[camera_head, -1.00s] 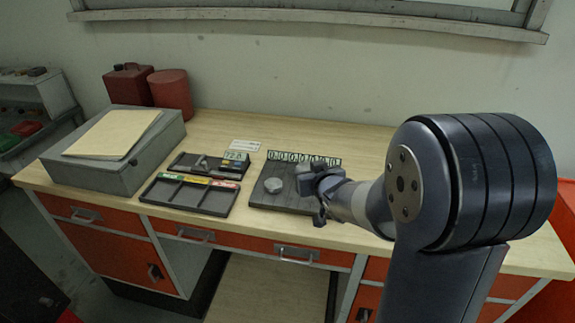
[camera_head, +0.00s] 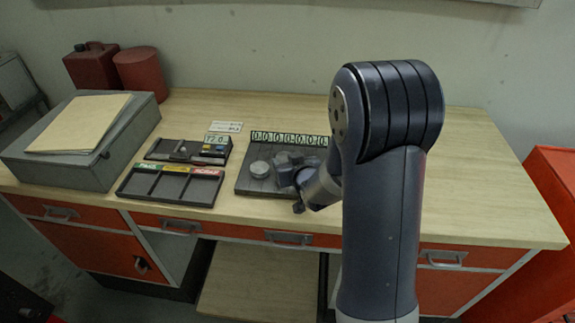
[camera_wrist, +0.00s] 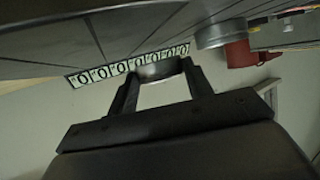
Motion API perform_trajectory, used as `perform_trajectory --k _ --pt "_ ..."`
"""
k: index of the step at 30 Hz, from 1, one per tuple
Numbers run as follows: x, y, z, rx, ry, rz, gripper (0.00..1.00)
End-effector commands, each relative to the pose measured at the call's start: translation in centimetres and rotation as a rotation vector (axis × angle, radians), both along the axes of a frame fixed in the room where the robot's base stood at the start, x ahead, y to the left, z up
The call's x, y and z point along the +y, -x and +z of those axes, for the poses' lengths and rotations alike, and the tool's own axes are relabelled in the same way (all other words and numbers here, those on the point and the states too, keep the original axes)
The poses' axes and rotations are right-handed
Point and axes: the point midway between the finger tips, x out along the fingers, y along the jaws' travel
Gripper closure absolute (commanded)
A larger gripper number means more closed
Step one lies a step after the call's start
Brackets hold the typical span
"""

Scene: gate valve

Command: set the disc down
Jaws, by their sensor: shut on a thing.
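My gripper (camera_head: 284,170) is low over the right part of a dark slatted board (camera_head: 247,186). In the wrist view my gripper (camera_wrist: 160,74) is shut on a grey disc (camera_wrist: 160,68), which sits between the fingertips close to the board's surface. Whether it touches the board I cannot tell. In the head view my gripper mostly hides this disc. A second pale grey disc (camera_head: 260,169) rests on the board just left of my gripper; it also shows in the wrist view (camera_wrist: 220,33).
A strip of number tiles (camera_head: 289,139) lines the board's back edge. A compartmented tray (camera_head: 171,199) with coloured labels and a smaller dark tray (camera_head: 160,154) lie to the left. A grey box (camera_head: 75,170) and red containers (camera_head: 142,69) stand farther left. The bench (camera_head: 480,200) is clear at right.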

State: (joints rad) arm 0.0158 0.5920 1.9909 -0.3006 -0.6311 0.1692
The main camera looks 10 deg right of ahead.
Motion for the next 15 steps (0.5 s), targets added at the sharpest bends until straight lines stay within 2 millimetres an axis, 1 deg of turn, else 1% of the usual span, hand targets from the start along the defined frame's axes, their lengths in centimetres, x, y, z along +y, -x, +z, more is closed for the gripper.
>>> perform_trajectory --k 3,5,15 --pt "0.0 0.0 -1.2 -0.001 -0.001 0.001 0.86" --pt "0.0 0.0 -1.4 -0.002 0.001 0.0 0.86" --pt "0.0 0.0 -1.7 -0.004 0.0 0.0 0.86"
